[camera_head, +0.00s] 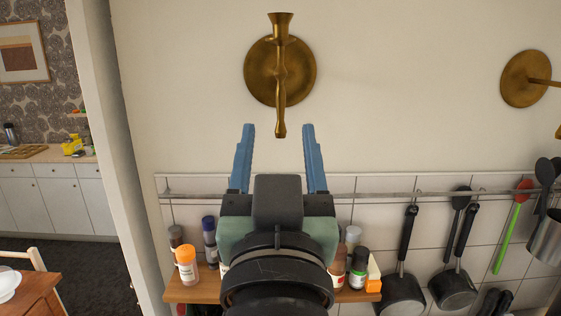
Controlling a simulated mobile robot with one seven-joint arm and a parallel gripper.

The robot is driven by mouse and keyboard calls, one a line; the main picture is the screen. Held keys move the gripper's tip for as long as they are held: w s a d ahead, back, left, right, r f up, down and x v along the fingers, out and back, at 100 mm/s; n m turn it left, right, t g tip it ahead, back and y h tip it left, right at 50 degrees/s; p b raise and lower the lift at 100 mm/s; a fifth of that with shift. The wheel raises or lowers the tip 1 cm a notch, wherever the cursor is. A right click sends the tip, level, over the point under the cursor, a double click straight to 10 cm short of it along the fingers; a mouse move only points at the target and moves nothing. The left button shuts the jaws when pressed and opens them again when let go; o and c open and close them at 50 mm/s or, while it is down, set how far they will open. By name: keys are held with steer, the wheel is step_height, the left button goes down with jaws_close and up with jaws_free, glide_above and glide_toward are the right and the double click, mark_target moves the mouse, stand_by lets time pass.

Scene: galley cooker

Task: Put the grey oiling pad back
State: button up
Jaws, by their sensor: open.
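My gripper (278,158) is in the middle of the view, its two blue fingers pointing up and spread wide apart. Nothing is between the fingers. A brass wall sconce (281,75) shows on the wall just above the fingertips. I cannot make out a grey oiling pad in this view. My gripper and wrist hide part of the small shelf and the tiles behind them.
A wooden shelf (195,293) with several spice jars is behind my wrist. A metal rail (370,196) carries hanging pans and utensils at the right. A second brass sconce (526,79) is at the upper right. A wall edge (112,150) stands at the left.

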steer(key=s+r+t, duration=0.5)
steer(key=s+r, duration=0.3)
steer(key=r, duration=0.4)
steer(key=shift+s, duration=0.25)
steer(key=shift+r, duration=0.1)
